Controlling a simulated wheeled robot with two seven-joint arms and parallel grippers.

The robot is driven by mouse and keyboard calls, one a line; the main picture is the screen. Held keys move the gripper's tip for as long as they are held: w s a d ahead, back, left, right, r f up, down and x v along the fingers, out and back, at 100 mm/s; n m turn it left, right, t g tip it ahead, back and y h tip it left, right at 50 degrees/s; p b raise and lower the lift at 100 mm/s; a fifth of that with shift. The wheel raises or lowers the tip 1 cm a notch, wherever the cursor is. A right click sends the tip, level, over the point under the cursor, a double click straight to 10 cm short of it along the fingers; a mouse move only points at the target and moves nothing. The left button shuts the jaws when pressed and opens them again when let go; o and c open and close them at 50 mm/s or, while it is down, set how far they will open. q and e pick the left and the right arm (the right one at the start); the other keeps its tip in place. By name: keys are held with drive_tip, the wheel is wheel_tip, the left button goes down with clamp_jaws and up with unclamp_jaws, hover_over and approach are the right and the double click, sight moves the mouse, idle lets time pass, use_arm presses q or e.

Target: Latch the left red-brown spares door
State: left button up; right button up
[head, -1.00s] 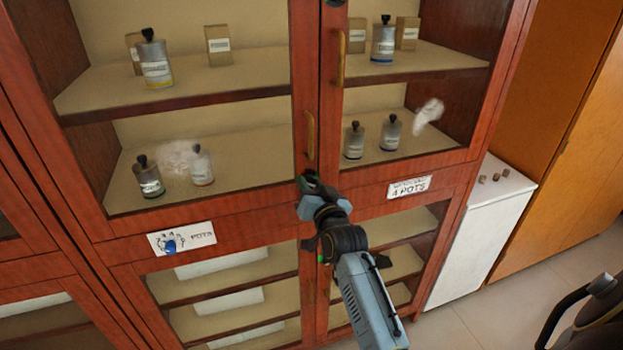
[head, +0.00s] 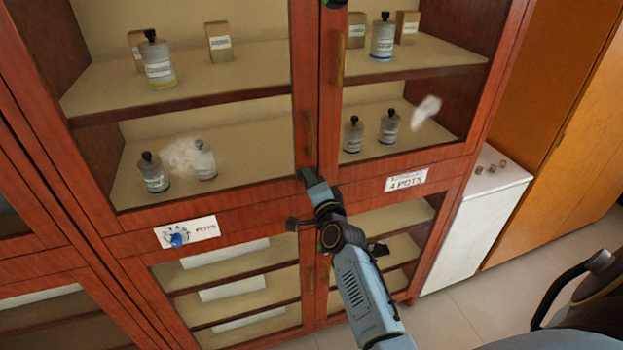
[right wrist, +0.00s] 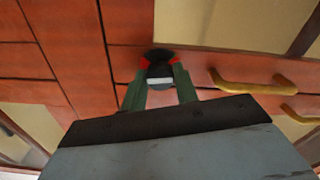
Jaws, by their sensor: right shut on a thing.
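The left red-brown glazed door (head: 215,207) stands closed or nearly closed in its frame, its brass handle (head: 310,130) near its right edge. My right gripper (head: 310,178) is at the bottom right corner of this door, against the wood where the two upper doors meet. In the right wrist view, its green fingers (right wrist: 160,84) are shut on a small dark latch knob (right wrist: 159,56), with red beside it and a pale block between the fingers. The knob is hidden by my gripper in the head view. My left gripper is not in view.
The right upper door has its own brass handle (head: 339,65) and a label (head: 406,180). A pots label (head: 187,233) is under the left door. Glazed lower doors (head: 225,285) are below.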

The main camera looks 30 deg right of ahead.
drive_tip(key=shift+m, duration=0.9)
drive_tip(key=o, duration=1)
drive_tip(key=shift+c, duration=0.2)
drive_tip(key=v, duration=1.3)
drive_tip(key=shift+s+b, duration=0.2)
drive_tip(key=shift+b, duration=0.1)
